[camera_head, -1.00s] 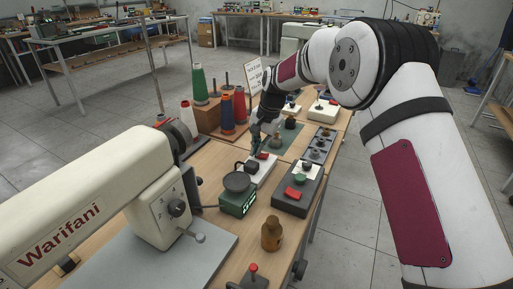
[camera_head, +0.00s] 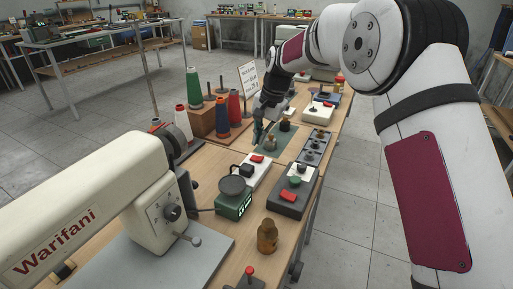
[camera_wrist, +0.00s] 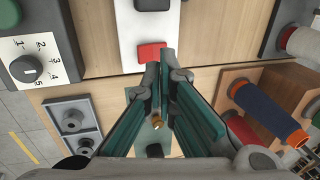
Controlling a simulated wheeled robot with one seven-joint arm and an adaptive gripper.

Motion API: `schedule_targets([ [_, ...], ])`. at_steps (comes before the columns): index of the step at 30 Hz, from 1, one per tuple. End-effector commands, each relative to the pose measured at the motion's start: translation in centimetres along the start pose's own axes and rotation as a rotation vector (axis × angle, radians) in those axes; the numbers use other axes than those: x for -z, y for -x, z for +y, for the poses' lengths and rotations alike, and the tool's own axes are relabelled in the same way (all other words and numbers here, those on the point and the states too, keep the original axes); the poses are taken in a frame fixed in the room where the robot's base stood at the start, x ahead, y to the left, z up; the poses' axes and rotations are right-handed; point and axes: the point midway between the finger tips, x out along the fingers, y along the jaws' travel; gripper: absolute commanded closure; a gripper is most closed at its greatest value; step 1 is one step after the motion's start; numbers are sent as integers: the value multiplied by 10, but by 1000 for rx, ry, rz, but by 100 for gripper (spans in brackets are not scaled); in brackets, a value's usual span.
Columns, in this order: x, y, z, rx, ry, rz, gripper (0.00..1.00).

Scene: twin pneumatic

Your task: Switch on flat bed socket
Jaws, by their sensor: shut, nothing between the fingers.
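A white socket strip (camera_head: 262,172) lies on the wooden table, with a red switch (camera_head: 257,158) at its far end and a black plug (camera_head: 246,170) in it. In the wrist view the strip (camera_wrist: 128,22) is at the top, with the red switch (camera_wrist: 151,52) just ahead of my fingertips. My gripper (camera_head: 258,143) is beyond the strip's far end, pointing down. In the wrist view my gripper (camera_wrist: 165,62) is shut and empty, its tips close to the switch. I cannot tell whether they touch it or which way the switch is tipped.
A grey control box (camera_head: 290,205) with a red switch and green button stands right of the strip. A green scale (camera_head: 234,202) is nearer. Thread spools (camera_head: 221,117) stand left of my gripper. A brown bottle (camera_head: 268,236) and the sewing machine (camera_head: 110,200) are nearer.

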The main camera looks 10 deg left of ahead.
Motion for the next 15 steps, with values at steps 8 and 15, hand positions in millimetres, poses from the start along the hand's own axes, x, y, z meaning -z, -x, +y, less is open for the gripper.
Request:
schedule_targets([
  [8,1,48,0,1,0,1,100],
  [15,0,60,0,1,0,1,100],
])
